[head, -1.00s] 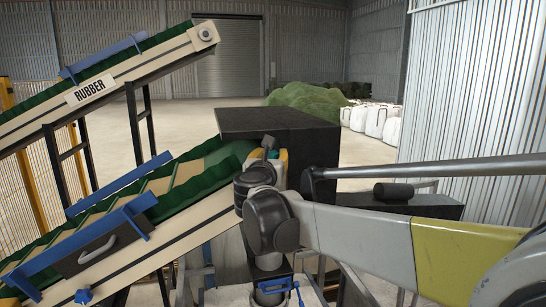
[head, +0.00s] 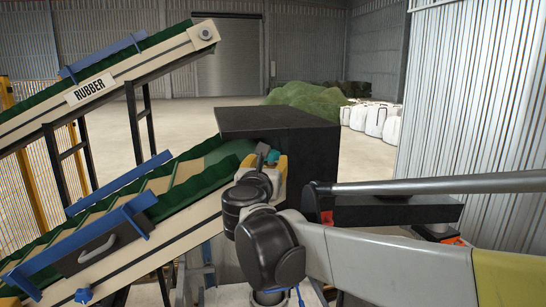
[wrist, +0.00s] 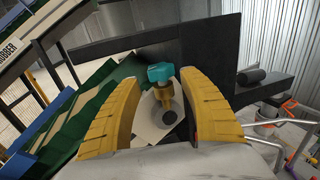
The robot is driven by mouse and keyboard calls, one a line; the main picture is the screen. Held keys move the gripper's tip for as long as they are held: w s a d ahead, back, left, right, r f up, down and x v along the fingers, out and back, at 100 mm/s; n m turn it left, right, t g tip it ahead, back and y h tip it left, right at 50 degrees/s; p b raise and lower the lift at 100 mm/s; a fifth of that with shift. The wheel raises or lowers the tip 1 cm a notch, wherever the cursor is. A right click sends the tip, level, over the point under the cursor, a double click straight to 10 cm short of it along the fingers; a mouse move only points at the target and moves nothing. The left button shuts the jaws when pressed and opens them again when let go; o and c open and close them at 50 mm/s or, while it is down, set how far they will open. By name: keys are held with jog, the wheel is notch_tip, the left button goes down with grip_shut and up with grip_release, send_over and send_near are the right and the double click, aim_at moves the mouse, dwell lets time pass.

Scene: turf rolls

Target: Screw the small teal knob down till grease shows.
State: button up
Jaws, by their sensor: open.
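The small teal knob (wrist: 160,73) shows in the wrist view, a lobed head on a brass stem, above a round pale fitting with a dark centre. It also shows small in the head view (head: 273,157), at the conveyor's upper end. My gripper (wrist: 160,80) has two curved yellow fingers spread wide, one on each side of the knob, with visible gaps. The fingers show partly in the head view (head: 279,172), where my wrist hides much of the area. I see no grease around the brass.
A large black box (head: 278,128) stands behind the knob. Green belt conveyors (head: 115,213) with blue rails (head: 85,245) run up from the left. In the wrist view, a black roller (wrist: 250,76) lies on a dark ledge and a bucket (wrist: 266,122) stands right. Open floor lies behind.

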aim_at(275, 154)
jog(key=s, duration=0.5)
jog(key=shift+a, duration=0.25)
jog(key=w+d+n+y, duration=0.2)
jog(key=w+y, duration=0.1)
jog(key=w+d+n+y+p, duration=0.1)
jog(key=y, duration=0.1)
jog(key=shift+w+d+r, duration=0.15)
jog(key=shift+d+r, duration=0.05)
jog(key=shift+d, duration=0.15)
jog(key=w+a+n+y+p, duration=0.1)
jog(key=w+y, duration=0.1)
jog(key=w+n+g+y+p, duration=0.1)
jog(key=w+y, duration=0.1)
jog(key=w, duration=0.1)
jog(key=w+a+n+g+y+p, duration=0.1)
jog(key=w+n, duration=0.1)
jog(key=shift+w+a+r+y, duration=0.1)
jog(key=shift+w+a+y, duration=0.2)
jog(key=shift+w+y, duration=0.1)
jog(key=shift+s, duration=0.1)
jog(key=shift+c, duration=0.5)
jog(key=c, duration=0.8)
